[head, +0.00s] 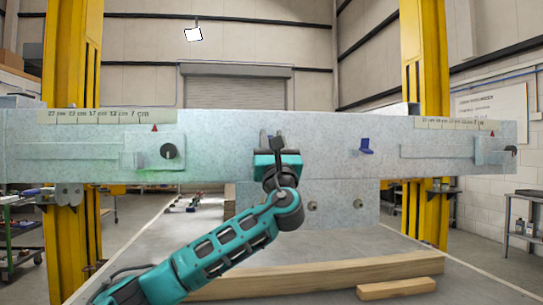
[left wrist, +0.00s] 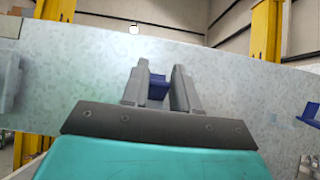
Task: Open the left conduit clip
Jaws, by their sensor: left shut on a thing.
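The left conduit clip (left wrist: 158,87) is a small blue part on the face of the galvanized beam (head: 330,140). It shows between the grey fingers of my left gripper (left wrist: 160,88) in the left wrist view. The gripper is shut on it. In the head view my left gripper (head: 273,142) reaches up to the middle of the beam and mostly hides this clip. A second blue clip (head: 366,146) sits on the beam to the right, apart from the gripper; it also shows in the left wrist view (left wrist: 310,113). My right gripper is not in view.
Yellow posts (head: 72,100) stand at the left and right of the beam. Slider plates with scales (head: 163,147) sit near both beam ends. A plate with bolts (head: 340,205) hangs below the beam. Wooden timbers (head: 340,272) lie on the grey table in front.

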